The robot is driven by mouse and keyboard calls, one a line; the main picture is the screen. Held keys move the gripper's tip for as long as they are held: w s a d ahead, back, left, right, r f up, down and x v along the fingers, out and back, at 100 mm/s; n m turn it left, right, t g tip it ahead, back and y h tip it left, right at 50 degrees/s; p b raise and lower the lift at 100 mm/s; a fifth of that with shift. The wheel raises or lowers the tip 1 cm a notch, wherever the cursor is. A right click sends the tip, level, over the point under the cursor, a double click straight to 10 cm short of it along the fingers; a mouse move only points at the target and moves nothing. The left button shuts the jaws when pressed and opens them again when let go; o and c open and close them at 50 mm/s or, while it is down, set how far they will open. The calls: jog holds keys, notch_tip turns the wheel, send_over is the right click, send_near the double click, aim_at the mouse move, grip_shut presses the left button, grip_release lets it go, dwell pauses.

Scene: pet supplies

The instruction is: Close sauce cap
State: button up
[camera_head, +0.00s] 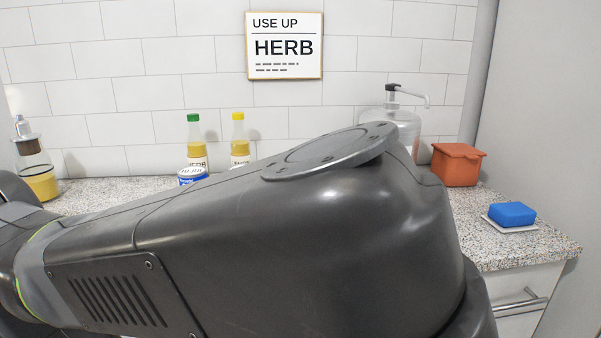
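Two sauce-type bottles stand at the back of the counter against the tiled wall: one with a green cap (193,118) and one with a yellow cap (238,116). Both caps appear seated on the bottle necks. A glass bottle (36,178) with yellow liquid and a brown-and-silver top stands at the far left. I cannot tell which of these is the task's sauce. My own dark arm crosses the foreground and hides much of the counter and the bottles' lower parts. My gripper is not in view.
A blue-and-white can (192,176) sits in front of the green-capped bottle. A pump dispenser (403,118) stands behind my arm. An orange lidded box (457,164) and a blue sponge (511,213) on a white dish are at right. The granite counter (545,250) ends at the right front.

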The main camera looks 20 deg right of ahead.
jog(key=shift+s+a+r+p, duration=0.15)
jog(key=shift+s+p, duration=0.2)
jog(key=shift+p, duration=0.15)
dwell(0.4)
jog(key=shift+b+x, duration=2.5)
jog(key=shift+b, duration=0.5)
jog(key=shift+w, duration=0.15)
